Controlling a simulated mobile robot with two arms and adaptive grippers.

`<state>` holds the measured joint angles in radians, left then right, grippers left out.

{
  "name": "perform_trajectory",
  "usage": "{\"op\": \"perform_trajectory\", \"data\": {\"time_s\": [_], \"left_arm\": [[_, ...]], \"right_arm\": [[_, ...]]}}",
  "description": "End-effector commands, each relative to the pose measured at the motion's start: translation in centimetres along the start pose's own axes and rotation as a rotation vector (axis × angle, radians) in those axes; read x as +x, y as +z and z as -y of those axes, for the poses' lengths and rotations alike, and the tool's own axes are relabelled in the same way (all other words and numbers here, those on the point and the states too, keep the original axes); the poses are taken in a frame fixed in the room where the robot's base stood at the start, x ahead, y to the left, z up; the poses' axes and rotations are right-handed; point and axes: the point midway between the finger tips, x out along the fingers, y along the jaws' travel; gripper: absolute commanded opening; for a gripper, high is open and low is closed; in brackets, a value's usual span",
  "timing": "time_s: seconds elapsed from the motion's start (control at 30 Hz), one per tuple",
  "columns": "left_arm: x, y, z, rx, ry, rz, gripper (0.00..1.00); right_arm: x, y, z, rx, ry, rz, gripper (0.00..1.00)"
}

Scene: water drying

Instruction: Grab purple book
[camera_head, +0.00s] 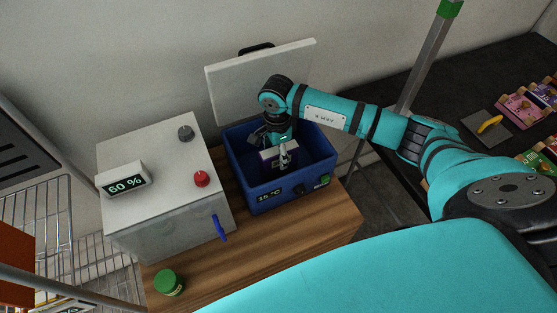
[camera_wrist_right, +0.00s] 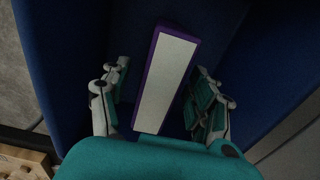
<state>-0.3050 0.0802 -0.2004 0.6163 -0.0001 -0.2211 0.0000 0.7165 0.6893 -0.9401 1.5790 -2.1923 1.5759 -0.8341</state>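The purple book (camera_wrist_right: 166,82) stands inside the blue box (camera_head: 238,153), its long white page edge facing the right wrist camera between purple covers. My right gripper (camera_wrist_right: 158,100) is open, with one finger on each side of the book and visible gaps between the fingers and the covers. In the head view my right gripper (camera_head: 283,150) reaches down into the box, and the book (camera_head: 269,159) shows partly behind the fingers. My left gripper is not in view.
The box's white lid (camera_head: 232,90) stands open behind it. A grey-white machine (camera_head: 150,155) with a 60 % display, red button and blue lever stands to the left. A green jar (camera_head: 168,282) sits on the wooden table (camera_head: 250,245). A dark table (camera_head: 480,85) with colourful items is at right.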

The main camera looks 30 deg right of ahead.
Motion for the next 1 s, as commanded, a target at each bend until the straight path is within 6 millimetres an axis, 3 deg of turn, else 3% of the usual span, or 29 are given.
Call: {"op": "perform_trajectory", "data": {"time_s": [0.03, 0.47, 0.77, 1.0], "left_arm": [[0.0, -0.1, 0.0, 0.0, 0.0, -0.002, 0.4], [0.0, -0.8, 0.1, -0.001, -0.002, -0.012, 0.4], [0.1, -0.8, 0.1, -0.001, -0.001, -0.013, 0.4], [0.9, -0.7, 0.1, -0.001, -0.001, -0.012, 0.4]], "right_arm": [[0.0, 0.0, 0.0, 0.0, 0.0, 0.0, 0.55], [-0.1, 0.0, 0.0, 0.0, 0.0, 0.0, 0.0], [-0.3, 0.0, 0.1, 0.0, -0.002, 0.001, 0.0], [-3.9, 0.0, 0.2, -0.001, -0.008, 0.001, 0.0]]}}
